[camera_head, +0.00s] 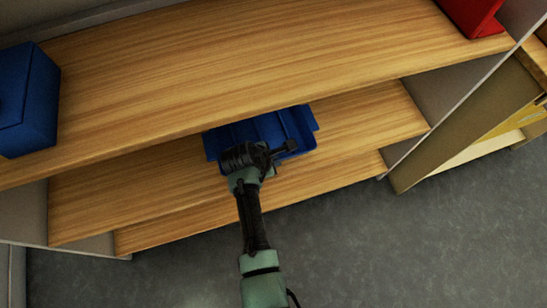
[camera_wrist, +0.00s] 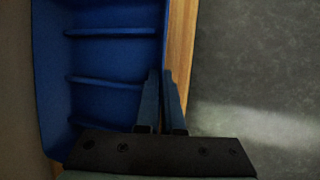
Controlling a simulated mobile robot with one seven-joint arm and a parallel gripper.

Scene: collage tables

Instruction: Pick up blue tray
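The blue tray (camera_head: 262,130) lies on the shelf below the top one, partly hidden by the top shelf and by my gripper. In the wrist view the blue tray (camera_wrist: 112,60) fills the upper left, with thin dividers across its inside. My gripper (camera_head: 285,149) is at the tray's front edge. In the wrist view the two fingers of my gripper (camera_wrist: 162,78) are close together, one on each side of the tray's right wall, and look shut on it. The exact contact at the fingertips is dark and hard to see.
The wooden top shelf (camera_head: 250,65) overhangs the tray. A blue box (camera_head: 28,98) stands on it at the left and a red object (camera_head: 472,15) at the right. A lower shelf (camera_head: 330,183) is beneath. The grey floor (camera_head: 400,250) in front is clear.

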